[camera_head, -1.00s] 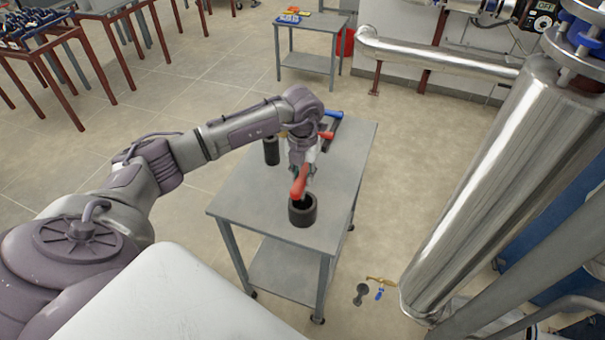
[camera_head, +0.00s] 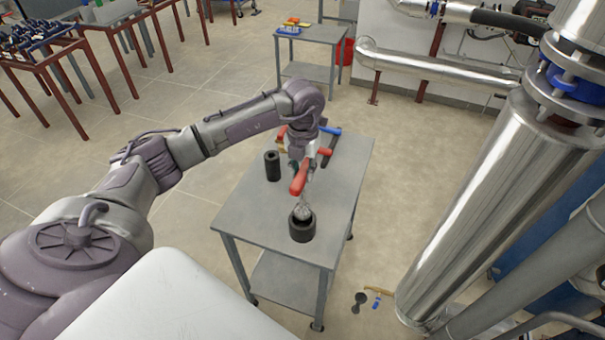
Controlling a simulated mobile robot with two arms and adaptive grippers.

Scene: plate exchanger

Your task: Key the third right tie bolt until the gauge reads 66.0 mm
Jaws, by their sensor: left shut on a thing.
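My left gripper (camera_head: 301,160) is over the grey cart in the middle and is shut on a red-handled tool (camera_head: 299,181). The jaws are small and partly hidden by my wrist. The tool's grey metal end (camera_head: 303,212) is at the mouth of a thick black socket (camera_head: 302,230) standing near the cart's front edge. I cannot tell whether it is seated in the socket or just above it. A taller black socket (camera_head: 272,166) stands to the left of the gripper. The tie bolts cannot be told apart here. My right gripper is not in view.
The grey cart (camera_head: 255,216) has a blue-handled tool (camera_head: 329,143) at its far end. A large shiny steel column (camera_head: 490,210) with a bolted flange (camera_head: 560,100) stands at the right. Small tools (camera_head: 376,292) lie on the floor. Open floor lies left of the cart.

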